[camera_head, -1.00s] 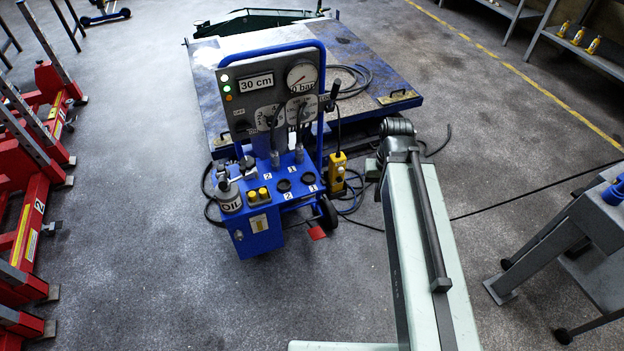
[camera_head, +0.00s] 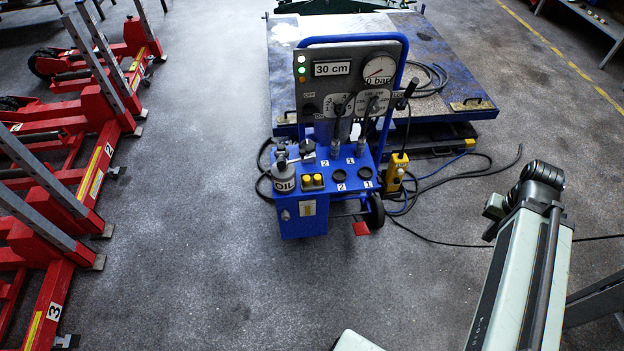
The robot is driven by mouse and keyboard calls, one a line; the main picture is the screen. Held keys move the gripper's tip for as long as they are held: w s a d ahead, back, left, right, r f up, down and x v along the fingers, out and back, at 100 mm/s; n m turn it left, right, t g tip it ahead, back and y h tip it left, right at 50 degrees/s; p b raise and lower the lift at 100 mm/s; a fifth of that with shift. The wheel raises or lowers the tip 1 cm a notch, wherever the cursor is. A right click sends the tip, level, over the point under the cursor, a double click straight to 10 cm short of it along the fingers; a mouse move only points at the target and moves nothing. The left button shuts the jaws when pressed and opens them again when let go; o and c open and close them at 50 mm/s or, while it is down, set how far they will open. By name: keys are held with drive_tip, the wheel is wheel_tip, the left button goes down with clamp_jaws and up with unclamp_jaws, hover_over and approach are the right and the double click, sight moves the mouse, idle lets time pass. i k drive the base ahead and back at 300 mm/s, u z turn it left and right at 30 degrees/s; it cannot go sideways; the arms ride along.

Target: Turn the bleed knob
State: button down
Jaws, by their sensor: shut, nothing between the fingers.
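The blue wheeled hydraulic cart (camera_head: 302,225) stands near the middle, with a grey upright panel (camera_head: 312,90). The panel carries a "30 cm" display (camera_head: 332,68), a round gauge (camera_head: 379,69) reading near 0 bar, lit lamps and a small black knob (camera_head: 310,108) at its left. Two upright levers stand before the panel. Two yellow knobs (camera_head: 312,180) and black round caps (camera_head: 338,175) sit on the cart's top. I cannot tell which is the bleed knob. My pale green arm is at the lower right, apart from the cart; its gripper does not show clearly.
A blue lift platform (camera_head: 455,75) lies behind the cart. A yellow box (camera_head: 396,172) with loose cables and hoses stands to its right. Red numbered jacks (camera_head: 60,170) line the left side. Bare floor (camera_head: 190,200) lies left and in front of the cart.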

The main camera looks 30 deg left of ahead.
sight(286, 216)
drive_tip(key=k, duration=2)
drive_tip(key=u, duration=0.9)
drive_tip(key=i, duration=1)
drive_tip(key=z, duration=0.1)
drive_tip(key=k, duration=1.1)
drive_tip(key=u, duration=0.55)
drive_tip(key=i, duration=3.05)
drive_tip(key=z, duration=1.1)
